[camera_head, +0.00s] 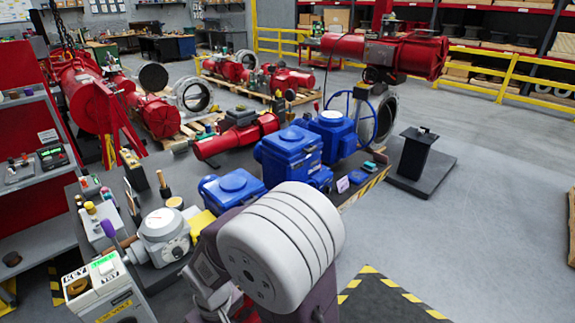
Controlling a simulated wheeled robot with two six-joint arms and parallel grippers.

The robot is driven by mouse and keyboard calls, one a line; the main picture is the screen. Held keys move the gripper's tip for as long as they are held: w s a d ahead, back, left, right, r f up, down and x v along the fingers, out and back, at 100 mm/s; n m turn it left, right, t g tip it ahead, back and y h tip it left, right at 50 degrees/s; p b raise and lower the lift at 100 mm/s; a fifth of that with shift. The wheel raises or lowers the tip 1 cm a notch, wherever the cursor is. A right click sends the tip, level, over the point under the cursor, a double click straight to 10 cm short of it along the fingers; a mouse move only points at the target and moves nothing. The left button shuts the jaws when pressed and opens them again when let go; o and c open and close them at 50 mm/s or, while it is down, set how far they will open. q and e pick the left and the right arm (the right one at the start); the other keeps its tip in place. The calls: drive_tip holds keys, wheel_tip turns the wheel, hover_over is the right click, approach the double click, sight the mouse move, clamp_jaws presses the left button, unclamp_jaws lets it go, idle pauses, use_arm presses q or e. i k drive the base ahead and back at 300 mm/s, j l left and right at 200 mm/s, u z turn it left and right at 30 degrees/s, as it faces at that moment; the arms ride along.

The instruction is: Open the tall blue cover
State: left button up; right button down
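A tall blue box-shaped housing with a blue cover (291,148) stands on the dark workbench, near the middle of the view. I see no gap at its cover, which looks shut. A lower blue housing (232,190) sits in front of it to the left. A third blue unit with a handwheel (333,130) is behind it to the right. A large pale rounded arm link of mine fills the lower middle and hides part of the bench in front. Neither of my grippers shows, so I cannot see what they hold or where their fingertips are.
A red actuator (236,137) lies behind the blue housings. A grey round gauge device (163,236) and a key box (103,287) are at the front left. A black pedestal (413,162) stands to the right.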

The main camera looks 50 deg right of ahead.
sight(290, 143)
drive_tip(key=z, duration=1.95)
